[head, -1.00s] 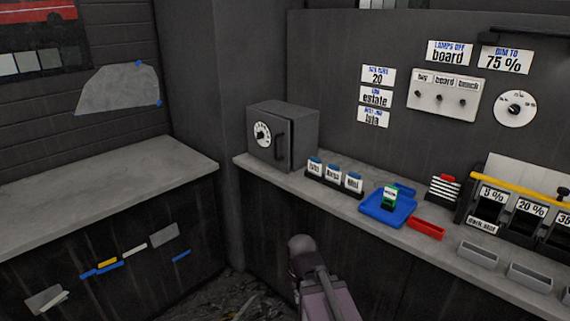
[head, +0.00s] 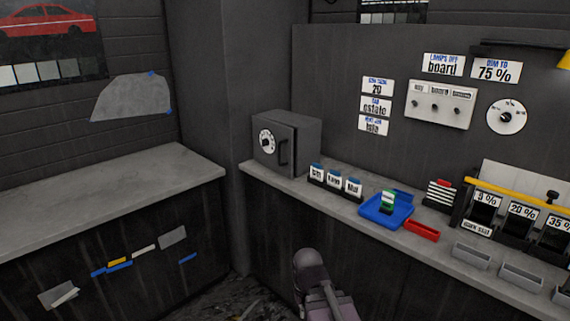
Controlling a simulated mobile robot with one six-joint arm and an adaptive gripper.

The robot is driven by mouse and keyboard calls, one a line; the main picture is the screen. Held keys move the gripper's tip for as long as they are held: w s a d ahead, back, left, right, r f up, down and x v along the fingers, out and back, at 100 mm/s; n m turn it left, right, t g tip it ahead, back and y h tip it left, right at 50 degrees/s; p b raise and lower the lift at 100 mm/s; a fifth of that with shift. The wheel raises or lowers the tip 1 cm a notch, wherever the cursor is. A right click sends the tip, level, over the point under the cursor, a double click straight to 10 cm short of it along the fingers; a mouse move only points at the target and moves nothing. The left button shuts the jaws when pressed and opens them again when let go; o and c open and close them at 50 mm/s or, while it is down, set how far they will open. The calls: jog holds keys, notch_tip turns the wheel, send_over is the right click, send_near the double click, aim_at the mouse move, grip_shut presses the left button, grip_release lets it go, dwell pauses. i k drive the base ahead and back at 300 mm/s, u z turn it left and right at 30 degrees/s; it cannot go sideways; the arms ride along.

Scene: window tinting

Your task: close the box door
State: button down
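The box (head: 304,147) is a dark grey, safe-like cabinet at the back left end of the right-hand counter in the head view. Its front door (head: 268,155) carries a white round dial (head: 266,142) and a dark bar handle (head: 283,152). A dark line runs down the door's right edge; I cannot tell whether the door is fully shut or slightly ajar. Part of my arm shows at the bottom middle, in front of the counter and well apart from the box. My gripper is not visible.
Labelled containers (head: 334,181) stand just right of the box. Further right are a blue tray (head: 372,217), a red tray (head: 422,231) and grey bins (head: 472,255). A bare grey counter (head: 110,200) lies left. Dark floor shows between the counters.

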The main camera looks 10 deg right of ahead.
aim_at(267, 147)
jog(key=z, duration=0.25)
jog(key=i, duration=1.1)
jog(key=u, duration=0.2)
